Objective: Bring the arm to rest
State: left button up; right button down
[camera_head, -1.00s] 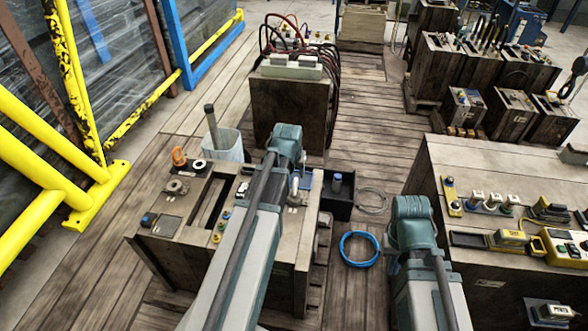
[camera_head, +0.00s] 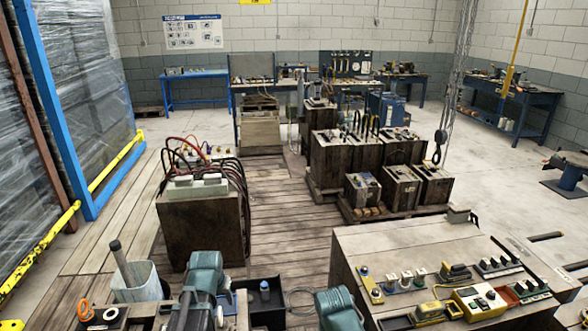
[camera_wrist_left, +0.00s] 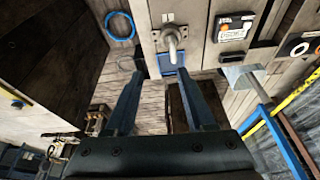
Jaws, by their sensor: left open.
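My left gripper (camera_wrist_left: 160,98) shows in the left wrist view with its two dark fingers spread apart. Nothing is seen between the fingers. A grey metal fitting with a rounded rod (camera_wrist_left: 172,42) and a small blue plate (camera_wrist_left: 170,64) lie beyond the fingertips, apart from them. In the head view my left arm (camera_head: 206,275) rises from the bottom edge, over the near worktop; its gripper's fingers cannot be made out there. My right arm (camera_head: 339,311) only just shows at the bottom edge, and its gripper is out of sight.
A black bin (camera_head: 268,302) and a pale bucket (camera_head: 140,283) stand close to my left arm. A wooden bench (camera_head: 400,238) with switches and devices is at the right. A wooden block (camera_head: 203,228) with red cables stands ahead. The plank floor (camera_head: 290,220) between them is clear.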

pick_arm(q)
jog(key=s+d+m+g, duration=0.2)
jog(key=s+d+m, duration=0.1)
jog(key=s+d, duration=0.4)
jog(key=s+d+f+m+g, duration=0.1)
jog(key=s+d+m+g, duration=0.1)
jog(key=s+d, duration=0.6)
jog(key=d+m, duration=0.1)
jog(key=d, duration=0.4)
jog(key=shift+s+d+y, duration=0.15)
jog(key=shift+d+y, duration=0.15)
jog(key=shift+d, duration=0.1)
